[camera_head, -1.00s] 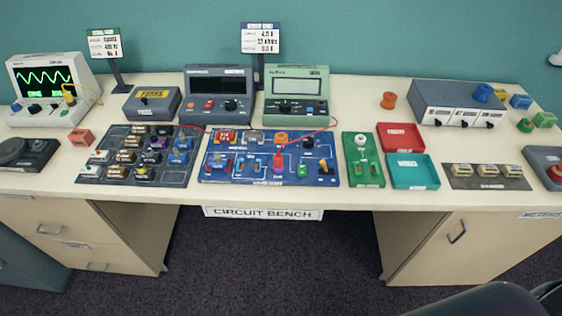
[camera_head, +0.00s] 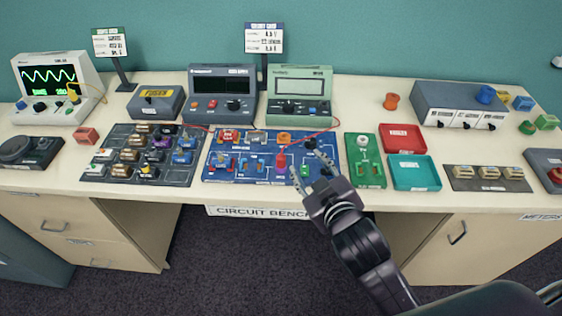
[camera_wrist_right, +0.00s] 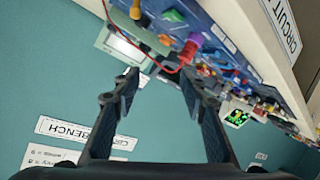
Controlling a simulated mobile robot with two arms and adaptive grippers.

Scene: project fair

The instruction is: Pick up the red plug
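The red plug (camera_head: 281,160) stands upright on the blue circuit board (camera_head: 215,172), right of the board's middle. A red lead runs near it. In the right wrist view a red plug-like part (camera_wrist_right: 188,50) with a red lead shows beyond the fingertips. My right gripper (camera_head: 309,163) is open and empty, above the right part of the board, just right of the red plug. Its two fingers are spread in the right wrist view (camera_wrist_right: 160,80). My left gripper is not in view.
A black plug (camera_head: 311,143) stands close to the right fingertips. A green board (camera_head: 378,178) and a red tray (camera_head: 403,138) lie to the right. Two meters (camera_head: 222,92) (camera_head: 299,95) stand behind the blue board. A dark component board (camera_head: 118,168) lies left.

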